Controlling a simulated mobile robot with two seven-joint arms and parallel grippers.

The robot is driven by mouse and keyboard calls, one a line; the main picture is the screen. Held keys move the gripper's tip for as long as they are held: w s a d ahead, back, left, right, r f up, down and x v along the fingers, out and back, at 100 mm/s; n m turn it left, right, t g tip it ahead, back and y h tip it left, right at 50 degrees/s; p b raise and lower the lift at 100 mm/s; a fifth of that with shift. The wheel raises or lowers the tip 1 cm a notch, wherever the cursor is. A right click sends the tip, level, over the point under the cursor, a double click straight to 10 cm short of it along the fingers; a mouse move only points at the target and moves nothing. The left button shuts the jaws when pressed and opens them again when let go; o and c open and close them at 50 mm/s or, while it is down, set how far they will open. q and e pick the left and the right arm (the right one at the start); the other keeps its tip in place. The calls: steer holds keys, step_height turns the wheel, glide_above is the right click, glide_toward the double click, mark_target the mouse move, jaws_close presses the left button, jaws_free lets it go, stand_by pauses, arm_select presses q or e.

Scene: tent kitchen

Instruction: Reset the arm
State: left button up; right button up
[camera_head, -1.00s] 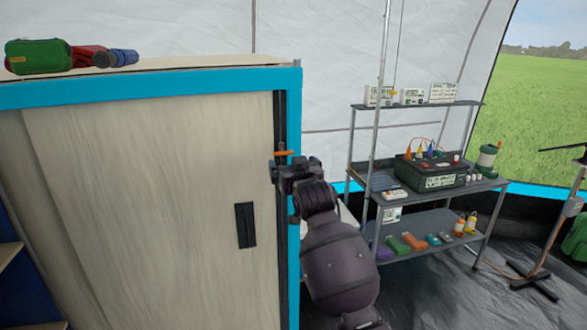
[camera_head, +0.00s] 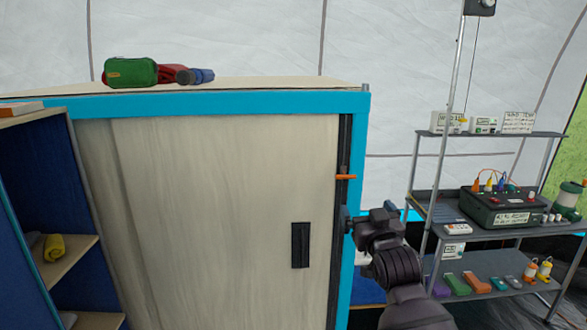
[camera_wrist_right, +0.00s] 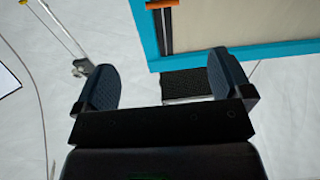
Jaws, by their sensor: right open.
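My right gripper (camera_head: 368,220) is in front of the right edge of a cabinet with a bright blue frame (camera_head: 362,130). In the right wrist view my right gripper (camera_wrist_right: 165,85) has its two dark fingers spread wide with nothing between them. The cabinet's pale sliding door (camera_head: 220,200) has a dark recessed handle (camera_head: 300,245). A small orange latch (camera_head: 346,177) sticks out at the door's right edge, above the gripper, and also shows at the top of the right wrist view (camera_wrist_right: 161,4). My left gripper is not in view.
A green pouch (camera_head: 130,72), a red roll (camera_head: 172,73) and a blue roll (camera_head: 200,76) lie on the cabinet top. Open shelves (camera_head: 70,262) hold a yellow item (camera_head: 54,247) at left. A metal rack (camera_head: 540,228) with a black case (camera_head: 500,207) stands at right.

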steer(key=s+d+f+g, duration=0.2)
steer(key=s+d+f, duration=0.1)
steer(key=s+f, duration=0.9)
steer(key=s+d+f+g+h, duration=0.1)
steer(key=s+d+f+g, duration=0.2)
steer(key=s+f, duration=0.8)
steer(key=s+d+f+g+h, duration=0.1)
steer(key=s+d+f, duration=0.3)
steer(key=s+f, duration=0.8)
steer(key=shift+s+d+f+m+g, duration=0.3)
steer(key=shift+s+m+g, duration=0.1)
steer(key=shift+s+g, duration=0.4)
steer(key=shift+w+a, duration=0.1)
